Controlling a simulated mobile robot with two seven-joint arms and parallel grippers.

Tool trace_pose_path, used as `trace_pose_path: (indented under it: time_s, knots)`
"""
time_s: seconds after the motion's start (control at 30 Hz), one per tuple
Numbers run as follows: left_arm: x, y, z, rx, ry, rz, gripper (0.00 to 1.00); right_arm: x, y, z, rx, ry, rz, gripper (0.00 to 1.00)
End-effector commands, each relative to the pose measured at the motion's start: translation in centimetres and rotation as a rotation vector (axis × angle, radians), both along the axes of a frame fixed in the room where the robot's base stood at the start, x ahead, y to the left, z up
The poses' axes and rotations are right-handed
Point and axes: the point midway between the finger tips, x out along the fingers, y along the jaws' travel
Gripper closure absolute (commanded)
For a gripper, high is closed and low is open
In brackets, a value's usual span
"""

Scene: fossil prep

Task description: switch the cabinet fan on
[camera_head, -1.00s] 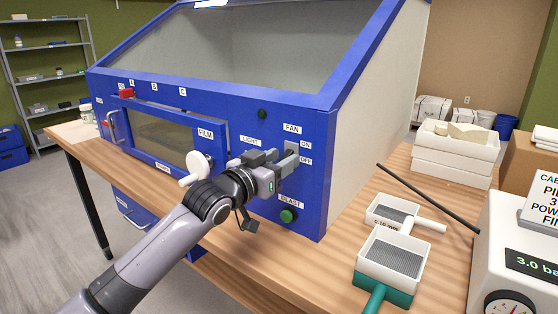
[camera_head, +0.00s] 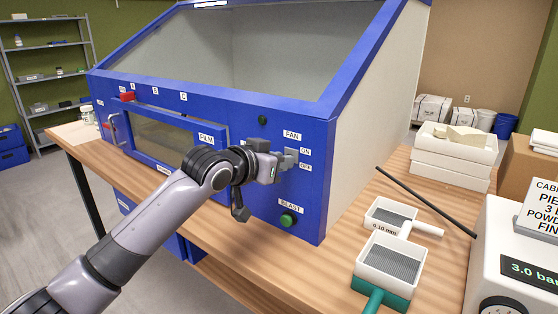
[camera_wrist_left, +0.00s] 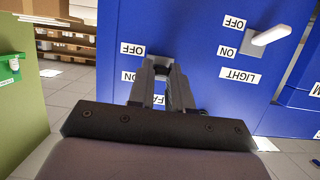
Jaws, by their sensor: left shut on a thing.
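The blue cabinet (camera_head: 230,112) has a FAN label (camera_head: 292,135) on its front right, with an ON label (camera_head: 305,151) above an OFF label (camera_head: 305,167). My left gripper (camera_head: 289,158) is at the fan switch beside these labels, shut on its lever. The fingers mostly hide the lever, so its exact position cannot be told. In the left wrist view, which is upside down, the gripper (camera_wrist_left: 165,75) is beside the fan's ON and OFF labels. The white light switch lever (camera_wrist_left: 270,36) stands apart from it. My right gripper is not in view.
A green BLAST button (camera_head: 288,219) is below the fan switch, and a dark round knob (camera_head: 263,119) is above it. Sieves (camera_head: 388,262), a dark rod (camera_head: 425,200) and a white pressure unit (camera_head: 500,240) are on the wooden bench to the right.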

Motion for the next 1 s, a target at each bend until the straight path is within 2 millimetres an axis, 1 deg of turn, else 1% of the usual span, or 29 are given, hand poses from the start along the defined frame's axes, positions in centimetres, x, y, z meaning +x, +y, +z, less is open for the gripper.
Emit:
trace_pose_path:
  time_s: [0.03, 0.1, 0.4, 0.73, 1.0]
  knots:
    - [0.1, -0.1, 0.5, 0.027, 0.034, -0.001, 1.0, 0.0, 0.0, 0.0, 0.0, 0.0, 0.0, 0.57]
    - [0.1, -0.2, 0.8, 0.066, 0.087, -0.001, 1.0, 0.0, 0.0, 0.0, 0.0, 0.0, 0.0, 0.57]
    - [0.4, -0.4, 1.8, 0.204, 0.282, -0.001, 1.0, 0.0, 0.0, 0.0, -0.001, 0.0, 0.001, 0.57]
    - [0.6, -0.6, 2.2, 0.289, 0.4, -0.002, 1.0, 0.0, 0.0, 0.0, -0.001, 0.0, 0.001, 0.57]
    - [0.8, -0.7, 2.4, 0.326, 0.451, -0.002, 1.0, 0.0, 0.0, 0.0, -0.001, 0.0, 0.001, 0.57]
